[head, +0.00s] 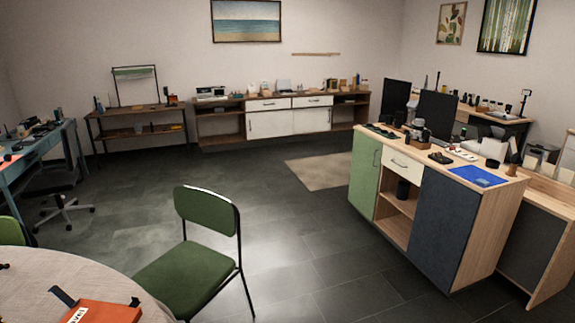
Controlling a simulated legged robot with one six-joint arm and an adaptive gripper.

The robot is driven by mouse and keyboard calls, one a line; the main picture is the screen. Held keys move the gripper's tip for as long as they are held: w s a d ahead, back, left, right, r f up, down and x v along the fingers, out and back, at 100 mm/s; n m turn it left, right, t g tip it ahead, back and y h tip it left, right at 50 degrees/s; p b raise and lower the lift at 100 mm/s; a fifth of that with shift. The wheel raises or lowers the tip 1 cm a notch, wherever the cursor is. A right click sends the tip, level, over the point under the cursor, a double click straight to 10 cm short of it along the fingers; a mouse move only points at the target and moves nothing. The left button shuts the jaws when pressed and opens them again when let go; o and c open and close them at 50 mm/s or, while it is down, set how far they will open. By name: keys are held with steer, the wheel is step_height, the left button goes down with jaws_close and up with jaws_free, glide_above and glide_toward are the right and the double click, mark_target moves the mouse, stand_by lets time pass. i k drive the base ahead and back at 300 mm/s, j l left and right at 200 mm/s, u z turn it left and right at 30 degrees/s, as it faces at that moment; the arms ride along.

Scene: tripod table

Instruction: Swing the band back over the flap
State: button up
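An orange-red flat item (105,313) with partly cut-off white lettering lies on the round table (60,266) at the bottom left. It runs off the bottom edge of the picture. A dark flat piece (62,296) juts up at a slant by its left corner, and a small dark bit (134,302) shows at its right. I cannot tell whether either dark piece is a band, and no flap can be made out. My gripper is not in this view.
A green chair (190,262) stands close to the round table's right side. A cabinet island (432,232) with a blue mat (477,176) stands at the right. The grey floor between is clear. A desk (35,150) and low sideboard (270,122) line the walls.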

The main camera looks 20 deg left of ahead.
mark_target(66, 299)
steer(key=i+j+u, duration=0.15)
steer(key=i+u, duration=0.7)
steer(key=i, duration=0.15)
steer(key=i+l+u, duration=0.25)
steer(key=i+u, duration=0.2)
steer(key=i+j+u, duration=0.2)
steer(key=i+u, duration=0.65)
steer(key=i+l+u, duration=0.15)
steer(key=i+u, duration=0.25)
steer(key=i, duration=0.2)
